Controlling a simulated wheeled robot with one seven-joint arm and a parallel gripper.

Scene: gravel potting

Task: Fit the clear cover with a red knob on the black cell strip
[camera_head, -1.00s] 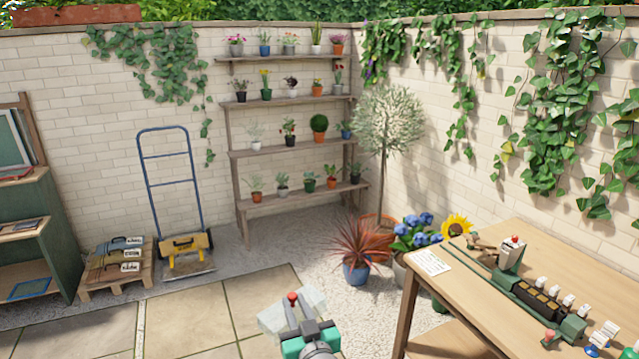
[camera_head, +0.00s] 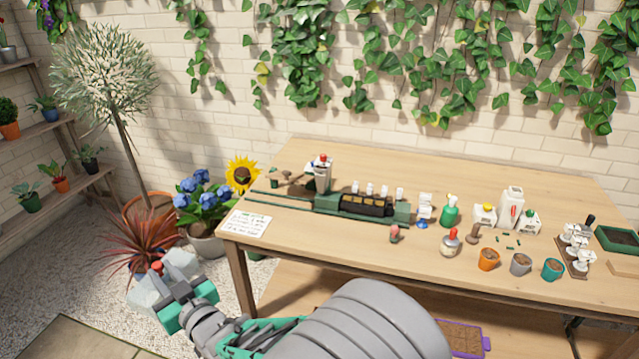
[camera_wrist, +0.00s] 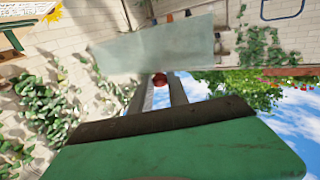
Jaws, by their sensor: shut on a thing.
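My gripper (camera_head: 172,279) is at the lower left in the head view, over the gravel and left of the table. It is shut on the red knob (camera_head: 157,267) of the clear cover (camera_head: 178,264), a pale see-through box. In the wrist view the red knob (camera_wrist: 160,79) sits between the fingers, and the cover (camera_wrist: 155,50) reaches across beyond it. The black cell strip (camera_head: 365,205) lies in a green holder (camera_head: 402,213) on the table, to the right of my gripper and apart from it. Small white-tagged pieces stand along its back edge.
The wooden table (camera_head: 300,245) has a white card (camera_head: 247,224) at its left corner. Bottles, an orange pot (camera_head: 488,259) and other small pots stand to the right. Potted blue flowers (camera_head: 200,205) and a red spiky plant (camera_head: 140,240) stand left of the table.

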